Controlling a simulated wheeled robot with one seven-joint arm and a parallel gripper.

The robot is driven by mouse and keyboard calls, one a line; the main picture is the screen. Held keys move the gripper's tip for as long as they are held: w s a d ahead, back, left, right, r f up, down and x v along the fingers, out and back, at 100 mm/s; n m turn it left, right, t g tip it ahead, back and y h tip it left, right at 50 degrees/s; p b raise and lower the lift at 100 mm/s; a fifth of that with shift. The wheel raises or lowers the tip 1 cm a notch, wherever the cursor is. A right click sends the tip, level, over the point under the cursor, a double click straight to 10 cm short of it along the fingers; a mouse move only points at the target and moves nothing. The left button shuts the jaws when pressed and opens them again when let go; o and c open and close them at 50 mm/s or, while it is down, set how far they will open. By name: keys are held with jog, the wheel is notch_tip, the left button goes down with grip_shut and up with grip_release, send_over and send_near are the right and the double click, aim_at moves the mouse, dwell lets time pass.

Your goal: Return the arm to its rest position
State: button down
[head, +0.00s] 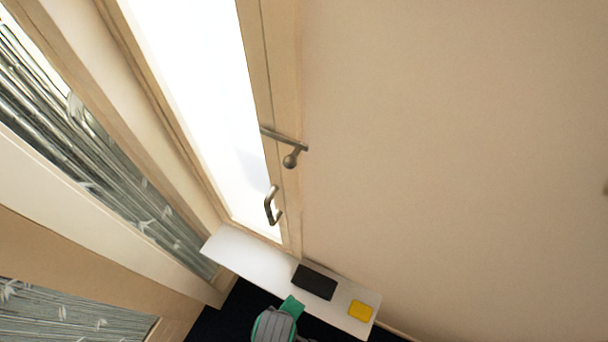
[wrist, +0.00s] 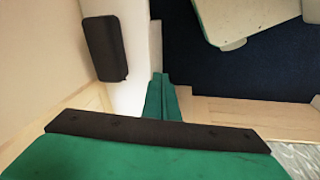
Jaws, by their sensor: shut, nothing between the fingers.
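My gripper (head: 292,304) shows at the bottom of the head view as a green tip on a grey and green arm, over or beside a white shelf (head: 250,257). In the wrist view the two green fingers of my gripper (wrist: 161,88) are pressed together with nothing between them. A dark block (head: 314,282) lies on the shelf just right of the gripper in the head view. It also shows in the wrist view (wrist: 106,48), to the left of the fingers and apart from them.
A yellow block (head: 361,311) lies near the shelf's right end. Above the shelf are a curved metal handle (head: 272,205) and a metal bar with a knob (head: 290,155) on a wooden frame. A bare beige wall (head: 450,150) fills the right. Dark floor (wrist: 220,65) lies below.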

jog(key=d+r+m+t, duration=0.2)
jog(key=r+m+t, duration=0.3)
jog(key=r, duration=0.3)
jog(key=s+d+r+m+t, duration=0.1)
jog(key=d+r+m+t, duration=0.2)
jog(key=r+m+t, duration=0.2)
notch_tip(320, 180, up, 4)
jog(key=t, duration=0.3)
jog(key=shift+m, duration=0.4)
